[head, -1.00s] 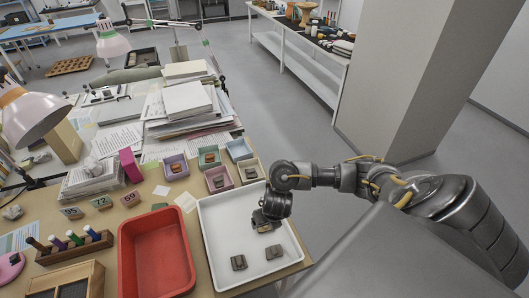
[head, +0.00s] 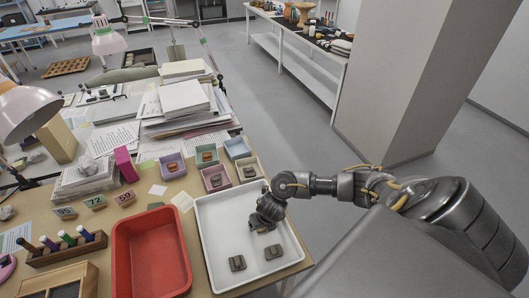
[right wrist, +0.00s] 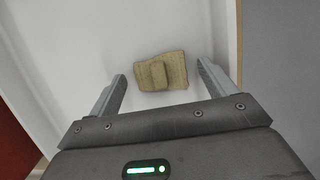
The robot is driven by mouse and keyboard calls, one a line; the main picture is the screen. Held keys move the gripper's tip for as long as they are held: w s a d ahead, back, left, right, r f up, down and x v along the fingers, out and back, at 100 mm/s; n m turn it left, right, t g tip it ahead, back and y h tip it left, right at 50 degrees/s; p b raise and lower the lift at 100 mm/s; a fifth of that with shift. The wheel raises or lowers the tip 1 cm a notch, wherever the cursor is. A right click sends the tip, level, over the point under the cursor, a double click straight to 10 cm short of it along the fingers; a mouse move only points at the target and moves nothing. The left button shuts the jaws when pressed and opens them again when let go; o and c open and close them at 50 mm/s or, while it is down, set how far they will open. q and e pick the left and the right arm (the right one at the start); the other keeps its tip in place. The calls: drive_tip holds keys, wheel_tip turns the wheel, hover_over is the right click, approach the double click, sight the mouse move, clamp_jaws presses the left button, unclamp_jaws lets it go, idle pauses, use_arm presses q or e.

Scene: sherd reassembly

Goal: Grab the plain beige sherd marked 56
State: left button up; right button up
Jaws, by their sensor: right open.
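A plain beige sherd (right wrist: 174,70) lies on the white tray in the right wrist view, with a raised lump on its upper face. No number is legible on it. My right gripper (right wrist: 162,71) is open, with one finger to each side of the sherd and a gap between it and each finger. In the head view my right gripper (head: 262,224) is low over the middle of the white tray (head: 220,215) and mostly hides what lies beneath it. My left gripper is not in view.
Two grey-brown sherds (head: 237,263) lie near the tray's front. A red bin (head: 150,250) stands left of the tray. Small coloured boxes (head: 215,178), some holding sherds, stand behind it. Number cards (head: 96,202) and a rack of tools (head: 65,245) are at the left.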

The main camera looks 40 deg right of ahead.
drive_tip(key=shift+c, duration=0.2)
drive_tip(key=c, duration=1)
drive_tip(key=shift+c, duration=0.2)
drive_tip(key=shift+r, duration=0.15)
drive_tip(key=shift+r, duration=0.25)
wheel_tip(320, 180, up, 2)
drive_tip(key=shift+r+p, duration=0.15)
drive_tip(key=shift+p, duration=0.45)
drive_tip(key=s+a+r+p, duration=0.7)
drive_tip(key=s+r+p, duration=0.2)
drive_tip(key=s+r, duration=0.1)
drive_tip(key=shift+s+a, duration=0.3)
drive_tip(key=shift+s, duration=0.6)
